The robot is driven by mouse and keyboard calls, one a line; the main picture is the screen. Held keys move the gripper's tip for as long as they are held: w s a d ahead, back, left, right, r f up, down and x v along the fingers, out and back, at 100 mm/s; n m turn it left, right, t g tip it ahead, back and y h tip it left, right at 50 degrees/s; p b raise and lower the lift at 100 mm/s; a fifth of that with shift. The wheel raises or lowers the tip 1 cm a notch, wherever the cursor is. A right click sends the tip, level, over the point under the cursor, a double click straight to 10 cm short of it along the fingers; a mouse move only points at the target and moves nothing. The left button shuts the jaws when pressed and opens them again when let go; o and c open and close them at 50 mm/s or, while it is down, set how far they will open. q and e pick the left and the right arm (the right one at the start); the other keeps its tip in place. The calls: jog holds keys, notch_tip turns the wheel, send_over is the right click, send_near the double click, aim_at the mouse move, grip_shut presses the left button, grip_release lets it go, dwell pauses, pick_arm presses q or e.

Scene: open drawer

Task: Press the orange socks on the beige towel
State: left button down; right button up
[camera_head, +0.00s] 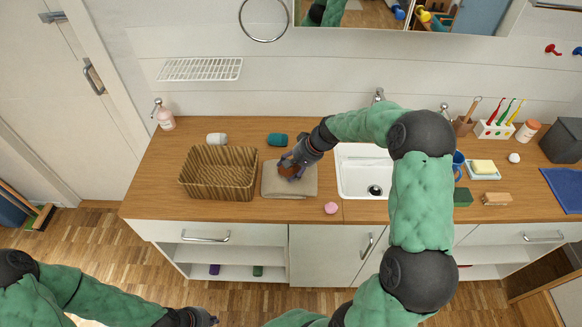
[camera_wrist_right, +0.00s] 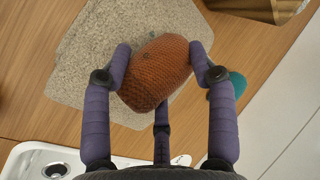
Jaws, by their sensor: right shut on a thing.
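The orange socks (camera_wrist_right: 158,72), a rounded knitted bundle, are between the purple fingers of my right gripper (camera_wrist_right: 162,75) in the wrist view. In the head view the right gripper (camera_head: 291,168) is shut on the socks (camera_head: 286,166), over the beige towel (camera_head: 302,187). The towel lies folded flat on the counter and also shows in the wrist view (camera_wrist_right: 75,70). I cannot tell whether the socks touch the towel. My left gripper (camera_head: 205,318) is low at the bottom edge of the head view, away from the counter, and its fingers are not clear.
A wicker basket (camera_head: 218,190) stands left of the towel. A teal roll (camera_head: 277,140) and a white roll (camera_head: 216,139) lie behind. The sink (camera_head: 360,153) is to the right, and a pink item (camera_head: 331,208) is near the front edge.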

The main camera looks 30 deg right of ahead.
jog(key=shift+f+b, duration=0.4)
jog(key=shift+f, duration=0.15)
jog(key=shift+s+a+f, duration=0.1)
jog(key=shift+s+f, duration=0.05)
dwell(3.0)
jog(key=shift+r+p, duration=2.95)
jog(key=shift+r, duration=1.25)
